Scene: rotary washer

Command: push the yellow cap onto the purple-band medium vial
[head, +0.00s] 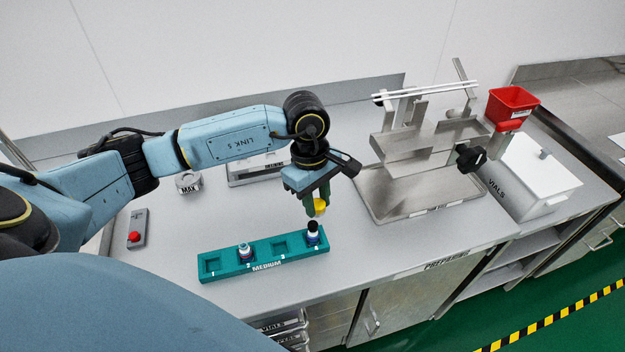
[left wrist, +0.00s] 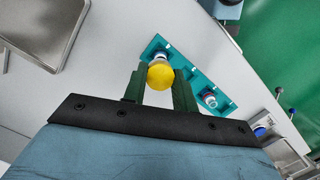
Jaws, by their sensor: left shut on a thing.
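My left gripper (head: 318,204) is shut on the yellow cap (head: 320,207), which also shows between the fingertips in the left wrist view (left wrist: 160,76). The cap is just above a vial (head: 312,233) standing upright in slot 4 of the teal medium rack (head: 224,270). This vial has a dark top; its band colour is hard to tell. In the wrist view the cap mostly covers it, so I cannot tell whether they touch. Another vial (head: 244,252) with a blue-looking band stands in slot 2.
Slots 1 and 3 of the rack are empty. A grey box with a red button (head: 134,237) and a round item marked MAX (head: 188,183) are at the left. A metal stand (head: 420,150), a red bin (head: 512,104) and a white vials box (head: 540,175) are at the right.

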